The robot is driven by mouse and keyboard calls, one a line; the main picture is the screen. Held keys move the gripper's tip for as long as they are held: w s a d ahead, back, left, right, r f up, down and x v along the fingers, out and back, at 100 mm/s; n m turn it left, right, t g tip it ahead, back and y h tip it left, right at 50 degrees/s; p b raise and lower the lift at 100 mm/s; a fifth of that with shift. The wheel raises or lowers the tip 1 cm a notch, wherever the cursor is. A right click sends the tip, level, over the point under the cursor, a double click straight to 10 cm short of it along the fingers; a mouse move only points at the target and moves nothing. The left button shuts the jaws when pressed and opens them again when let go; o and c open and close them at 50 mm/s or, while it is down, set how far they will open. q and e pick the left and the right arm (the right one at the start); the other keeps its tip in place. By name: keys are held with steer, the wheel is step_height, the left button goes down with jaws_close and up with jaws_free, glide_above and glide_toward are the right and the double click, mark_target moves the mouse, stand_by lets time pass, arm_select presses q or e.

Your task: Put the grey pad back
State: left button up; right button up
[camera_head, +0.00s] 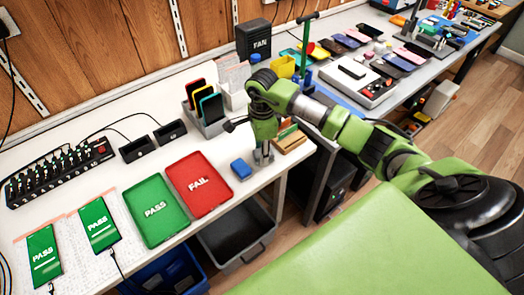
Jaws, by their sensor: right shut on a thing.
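My right gripper (263,158) points down over the front part of the white table (120,260), near its edge. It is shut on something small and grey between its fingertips. I take this to be the grey pad, but its shape is mostly hidden by the fingers. A blue pad (241,168) lies on the table just left of the fingertips. A small wooden holder (291,140) lies just right of them, partly behind my wrist. My left gripper is not in view.
A red FAIL tray (198,184) and a green PASS tray (156,210) lie to the left. A phone rack (207,112) stands behind. Two phones reading PASS (99,228) lie at far left. A dark bin (236,238) is below the table edge.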

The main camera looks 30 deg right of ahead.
steer(key=shift+f, duration=0.15)
steer(key=o, duration=1.1)
step_height(320, 180, up, 12)
steer(key=shift+r+b, duration=0.15)
steer(key=shift+b, duration=0.75)
